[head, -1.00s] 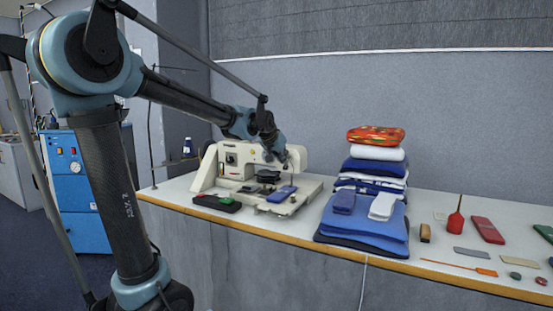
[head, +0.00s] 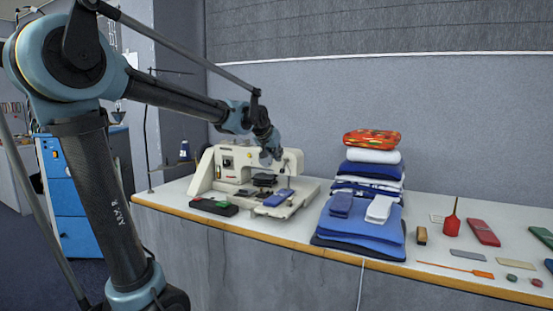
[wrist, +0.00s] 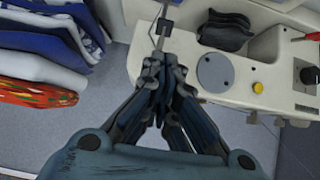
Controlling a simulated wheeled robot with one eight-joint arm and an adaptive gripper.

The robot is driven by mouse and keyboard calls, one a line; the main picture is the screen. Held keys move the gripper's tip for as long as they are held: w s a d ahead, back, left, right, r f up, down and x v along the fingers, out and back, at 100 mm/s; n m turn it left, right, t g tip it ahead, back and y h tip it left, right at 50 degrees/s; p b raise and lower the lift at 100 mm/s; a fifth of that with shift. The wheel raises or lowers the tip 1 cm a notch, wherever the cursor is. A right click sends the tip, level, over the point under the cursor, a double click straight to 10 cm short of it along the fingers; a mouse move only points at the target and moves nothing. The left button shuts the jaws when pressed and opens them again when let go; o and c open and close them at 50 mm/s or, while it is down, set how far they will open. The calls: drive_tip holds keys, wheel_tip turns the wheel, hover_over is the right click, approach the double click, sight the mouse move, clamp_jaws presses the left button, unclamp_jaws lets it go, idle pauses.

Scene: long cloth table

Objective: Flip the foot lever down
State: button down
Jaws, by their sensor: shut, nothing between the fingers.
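The white sewing machine (head: 205,172) stands on the left part of the long table. My gripper (head: 274,156) is shut and empty at the machine's right-hand head end, pointing down. In the wrist view my gripper (wrist: 163,82) has its fingers together beside the machine's white body (wrist: 262,62). A thin metal rod with a small black block (wrist: 164,28) shows just beyond the fingertips. I cannot tell whether it is part of the foot lever. No lever is clearly made out in the head view, where my arm's end covers part of the machine head. Contact cannot be told.
A blue item (head: 278,197) and a black tray (head: 213,206) lie at the machine's front. A red oil can (head: 452,224) and several small tools lie further right on the table (head: 400,268).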

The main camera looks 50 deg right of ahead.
drive_tip(key=s+a+r, duration=0.3)
drive_tip(key=a+r, duration=0.2)
drive_tip(key=a, duration=0.5)
drive_tip(key=shift+a, duration=0.3)
drive_tip(key=shift+s+f, duration=0.1)
